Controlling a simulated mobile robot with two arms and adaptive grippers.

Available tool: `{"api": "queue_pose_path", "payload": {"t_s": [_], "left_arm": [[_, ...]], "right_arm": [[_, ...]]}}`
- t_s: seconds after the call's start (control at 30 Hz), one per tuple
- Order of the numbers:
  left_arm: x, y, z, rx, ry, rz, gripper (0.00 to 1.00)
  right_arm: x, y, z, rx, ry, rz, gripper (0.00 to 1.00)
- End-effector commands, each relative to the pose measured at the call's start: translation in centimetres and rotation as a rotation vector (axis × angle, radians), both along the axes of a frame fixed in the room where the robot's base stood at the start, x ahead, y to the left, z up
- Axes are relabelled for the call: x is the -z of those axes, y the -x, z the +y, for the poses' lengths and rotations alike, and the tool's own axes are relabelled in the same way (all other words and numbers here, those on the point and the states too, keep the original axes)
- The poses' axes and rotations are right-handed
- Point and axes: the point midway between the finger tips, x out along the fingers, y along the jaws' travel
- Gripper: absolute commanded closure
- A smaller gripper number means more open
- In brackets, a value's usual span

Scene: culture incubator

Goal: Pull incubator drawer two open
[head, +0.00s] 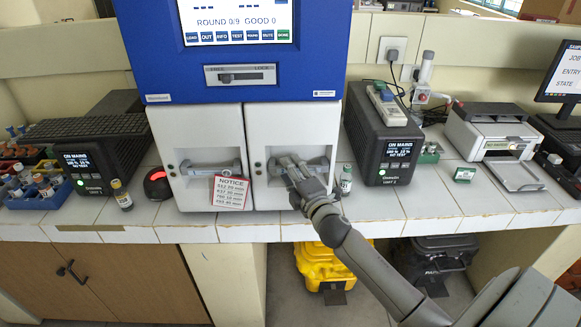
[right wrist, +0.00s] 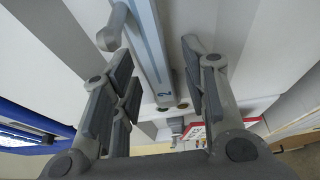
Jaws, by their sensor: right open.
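Drawer two (head: 260,138) is the right-hand white drawer in the lower front of the blue incubator (head: 330,30). It looks shut, with its face about level with the drawer to its left. Its grey bar handle (head: 318,166) is partly hidden by my right gripper (head: 288,168). In the right wrist view, the handle (right wrist: 152,45), marked "2", runs between the two open fingers of my right gripper (right wrist: 150,50). I see a gap on each side of it. My left gripper is not in view.
A red-lettered notice (head: 230,192) hangs on the left drawer. A small vial (head: 346,180) stands right of drawer two, beside a dark power unit (head: 385,140). The white tiled counter edge (head: 270,232) runs in front. A yellow case (head: 322,268) sits below.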

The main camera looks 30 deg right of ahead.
Motion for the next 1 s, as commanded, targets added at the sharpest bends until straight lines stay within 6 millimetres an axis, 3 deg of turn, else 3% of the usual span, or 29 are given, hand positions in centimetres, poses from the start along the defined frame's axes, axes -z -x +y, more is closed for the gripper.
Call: {"api": "queue_pose_path", "payload": {"t_s": [0.47,0.77,1.0], "left_arm": [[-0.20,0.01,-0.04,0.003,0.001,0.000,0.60],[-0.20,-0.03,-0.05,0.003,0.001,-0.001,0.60],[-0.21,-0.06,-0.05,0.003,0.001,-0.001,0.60]], "right_arm": [[0.03,-1.04,-0.13,-0.001,0.000,0.000,0.59],[0.04,-1.03,-0.14,-0.001,0.000,0.001,0.97],[0.06,-1.02,-0.14,0.000,0.000,0.001,1.00]]}}
